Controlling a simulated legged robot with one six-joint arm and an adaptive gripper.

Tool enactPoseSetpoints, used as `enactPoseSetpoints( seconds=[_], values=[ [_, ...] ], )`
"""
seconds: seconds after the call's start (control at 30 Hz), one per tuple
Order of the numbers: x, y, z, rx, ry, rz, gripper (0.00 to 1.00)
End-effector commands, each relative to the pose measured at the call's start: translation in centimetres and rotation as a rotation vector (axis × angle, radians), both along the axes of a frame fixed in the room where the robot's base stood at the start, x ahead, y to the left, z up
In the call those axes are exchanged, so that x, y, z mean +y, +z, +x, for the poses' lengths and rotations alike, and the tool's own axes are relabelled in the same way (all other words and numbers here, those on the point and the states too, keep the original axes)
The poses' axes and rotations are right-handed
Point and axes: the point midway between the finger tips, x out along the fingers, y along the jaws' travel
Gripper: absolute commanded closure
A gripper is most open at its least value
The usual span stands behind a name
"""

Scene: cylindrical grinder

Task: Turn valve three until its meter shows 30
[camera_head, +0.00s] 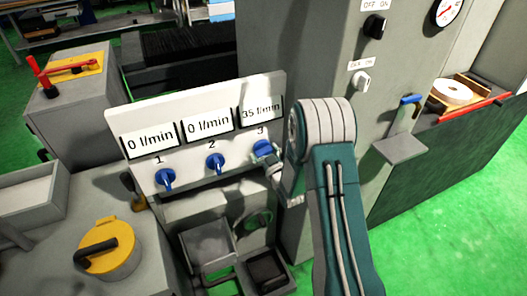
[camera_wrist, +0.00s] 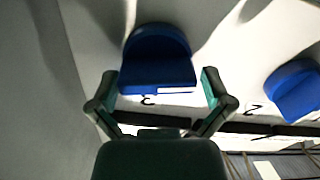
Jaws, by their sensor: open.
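The blue knob of valve three (camera_head: 264,148) sits on the white panel (camera_head: 205,90) below its meter (camera_head: 261,112), which reads 35 l/min. My gripper (camera_head: 275,168) is at this knob, partly hidden by my arm. In the wrist view the panel is upside down, and the knob of valve three (camera_wrist: 157,50) stands just ahead of my open gripper (camera_wrist: 158,86). Whether the fingertips overlap the knob in depth is unclear.
Valve two (camera_head: 215,163) and valve one (camera_head: 166,179) sit to the left; both their meters read 0 l/min. The valve two knob (camera_wrist: 296,90) is also near in the wrist view. A grey machine cabinet (camera_head: 300,60) stands right beside the panel.

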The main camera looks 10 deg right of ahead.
Motion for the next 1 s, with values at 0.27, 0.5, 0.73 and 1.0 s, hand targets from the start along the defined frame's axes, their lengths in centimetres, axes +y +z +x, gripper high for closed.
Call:
enactPoseSetpoints(
  seconds=[0.27, 0.5, 0.73, 1.0],
  values=[
    [0.0, 0.0, -0.02, 0.0, 0.0, 0.0, 0.63],
    [-0.06, 0.01, -0.01, 0.012, 0.0, 0.061, 0.63],
    [-0.11, 0.02, 0.01, 0.028, 0.0, 0.138, 0.63],
    [-0.1, 0.01, 0.02, 0.028, 0.001, 0.138, 0.0]
  ],
)
